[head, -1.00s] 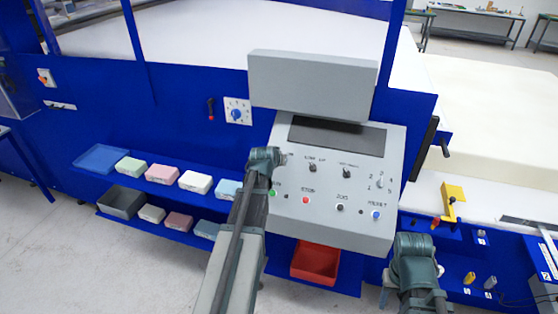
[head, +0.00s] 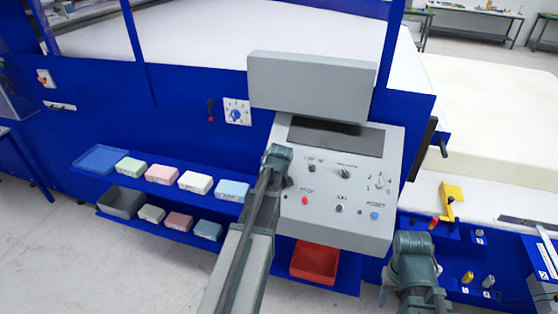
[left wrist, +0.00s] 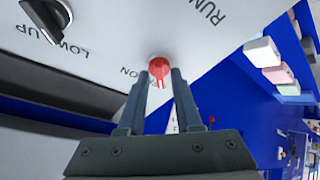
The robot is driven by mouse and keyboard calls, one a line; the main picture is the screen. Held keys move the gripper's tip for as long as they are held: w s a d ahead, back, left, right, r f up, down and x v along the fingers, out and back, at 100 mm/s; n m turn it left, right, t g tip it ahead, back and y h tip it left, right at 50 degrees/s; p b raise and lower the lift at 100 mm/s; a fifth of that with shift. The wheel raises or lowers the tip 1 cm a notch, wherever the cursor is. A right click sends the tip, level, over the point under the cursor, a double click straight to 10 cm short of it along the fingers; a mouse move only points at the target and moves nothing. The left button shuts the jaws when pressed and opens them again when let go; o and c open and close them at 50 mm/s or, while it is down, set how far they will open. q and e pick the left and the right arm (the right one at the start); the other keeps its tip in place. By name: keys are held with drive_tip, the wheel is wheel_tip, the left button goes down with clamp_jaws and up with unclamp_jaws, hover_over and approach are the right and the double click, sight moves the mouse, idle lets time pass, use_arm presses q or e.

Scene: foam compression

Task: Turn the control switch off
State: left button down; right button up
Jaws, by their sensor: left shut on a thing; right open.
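The grey control panel (head: 345,225) faces me with a dark screen, small knobs and coloured buttons. In the left wrist view, a red rotary knob (left wrist: 159,68) with a white pointer mark stands on the panel, between partly hidden lettering and the word RUN. My left gripper (left wrist: 160,78) is shut on this knob, with one finger on each side. In the head view my left gripper (head: 278,157) is at the panel's left edge and hides the knob. My right gripper (head: 415,246) is open, low at the right, apart from the panel; its fingertips are hard to make out.
A black knob (left wrist: 48,18) is beside LOW and UP in the left wrist view. A red stop button (head: 305,201) and blue reset button (head: 374,216) are low on the panel. A red bin (head: 315,262) sits below. Shelves with coloured boxes (head: 195,181) are left.

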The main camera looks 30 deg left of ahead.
idle(0.4)
use_arm(q)
drive_tip(key=c, duration=0.9)
unclamp_jaws()
drive_tip(key=p+v, duration=0.9)
drive_tip(key=v, duration=0.4)
drive_tip(key=shift+s+d+r, duration=0.2)
drive_tip(key=shift+s+r, duration=0.05)
